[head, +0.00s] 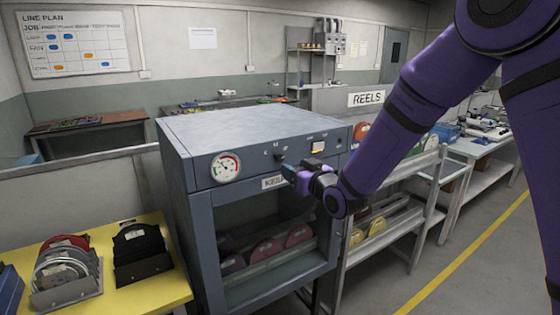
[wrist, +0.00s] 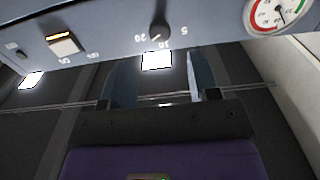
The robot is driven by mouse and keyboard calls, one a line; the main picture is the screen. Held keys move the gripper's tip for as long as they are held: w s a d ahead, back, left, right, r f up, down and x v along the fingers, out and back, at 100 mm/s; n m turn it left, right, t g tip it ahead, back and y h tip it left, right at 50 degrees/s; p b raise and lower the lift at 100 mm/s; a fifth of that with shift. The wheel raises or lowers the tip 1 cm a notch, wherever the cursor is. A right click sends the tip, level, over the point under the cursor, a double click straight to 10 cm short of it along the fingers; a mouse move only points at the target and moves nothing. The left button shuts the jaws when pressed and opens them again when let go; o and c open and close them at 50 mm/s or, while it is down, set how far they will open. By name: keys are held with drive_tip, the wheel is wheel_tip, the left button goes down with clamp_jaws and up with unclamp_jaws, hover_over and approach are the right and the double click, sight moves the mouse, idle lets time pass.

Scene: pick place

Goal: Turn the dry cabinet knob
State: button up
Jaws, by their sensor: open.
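The dry cabinet (head: 240,130) is a blue-grey box with a glass front. Its dark knob (head: 279,157) sits on the upper front panel, right of the round gauge. The knob (wrist: 160,30) also shows in the wrist view, beside printed marks 5, 10 and 20. My gripper (head: 288,170) is in front of the panel, close to the knob and slightly lower right. In the wrist view my gripper (wrist: 157,62) is open, its two fingers apart and nothing between them. The knob lies beyond the fingertips, sideways between them. I cannot tell whether they touch the panel.
A gauge (head: 225,168) and a lit amber switch (head: 318,147) flank the knob. Reels show behind the glass. A yellow table (head: 150,283) with reel holders stands left; a rack (head: 385,238) stands right. The floor beyond the rack is clear.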

sight(281, 159)
drive_tip(key=x, duration=0.8)
drive_tip(key=c, duration=0.9)
drive_tip(key=n, duration=1.1)
drive_tip(key=shift+n, duration=0.4)
